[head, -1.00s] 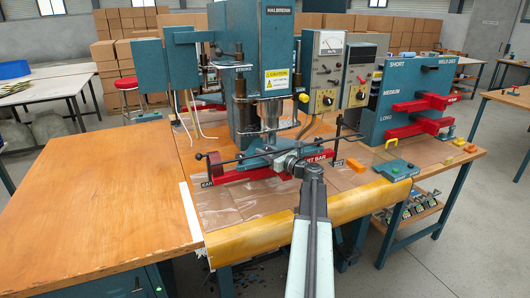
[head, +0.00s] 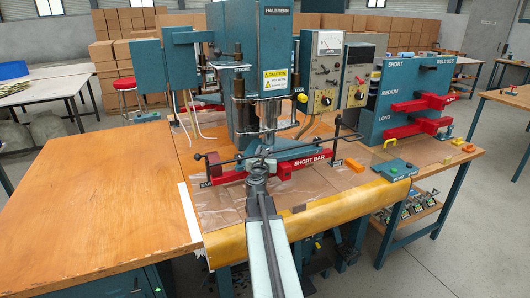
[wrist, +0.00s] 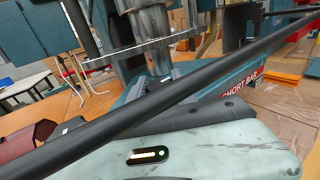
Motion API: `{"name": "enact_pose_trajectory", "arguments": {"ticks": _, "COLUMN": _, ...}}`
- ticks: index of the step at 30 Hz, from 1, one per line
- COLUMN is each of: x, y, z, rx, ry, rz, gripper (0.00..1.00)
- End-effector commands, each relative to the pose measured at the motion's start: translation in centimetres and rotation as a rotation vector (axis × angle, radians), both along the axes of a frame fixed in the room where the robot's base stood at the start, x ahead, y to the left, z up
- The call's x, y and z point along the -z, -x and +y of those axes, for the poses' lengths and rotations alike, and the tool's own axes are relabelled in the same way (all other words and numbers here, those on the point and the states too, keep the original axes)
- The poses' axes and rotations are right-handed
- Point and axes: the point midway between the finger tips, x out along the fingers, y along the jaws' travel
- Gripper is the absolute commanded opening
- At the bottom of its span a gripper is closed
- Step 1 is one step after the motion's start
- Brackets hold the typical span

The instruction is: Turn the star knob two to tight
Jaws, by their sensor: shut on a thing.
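My gripper (head: 263,159) is at the middle of the red short bar, under the blue welding press (head: 285,50). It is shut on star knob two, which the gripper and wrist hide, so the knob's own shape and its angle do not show. The red short bar (head: 312,164) lies across the press front, its label facing me. In the wrist view, the blue bar holder (wrist: 215,88) is behind my wrist housing, close to it.
A thin dark rod (head: 318,143) runs across the press front and cuts diagonally through the wrist view (wrist: 180,100). The wooden table (head: 100,200) at left is clear.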

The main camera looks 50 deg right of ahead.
Motion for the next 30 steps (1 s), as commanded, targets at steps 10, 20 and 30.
{"name": "enact_pose_trajectory", "arguments": {"ticks": 10, "x": 0.02, "y": -0.03, "z": -0.08, "rx": 0.152, "ry": 0.000, "rz": 0.000, "gripper": 0.00}}
{"name": "enact_pose_trajectory", "arguments": {"ticks": 20, "x": 0.00, "y": 0.05, "z": -0.13, "rx": 0.186, "ry": 0.000, "rz": 0.000, "gripper": 0.00}}
{"name": "enact_pose_trajectory", "arguments": {"ticks": 30, "x": -0.03, "y": 0.03, "z": -0.15, "rx": 0.185, "ry": 0.000, "rz": 0.000, "gripper": 0.54}}
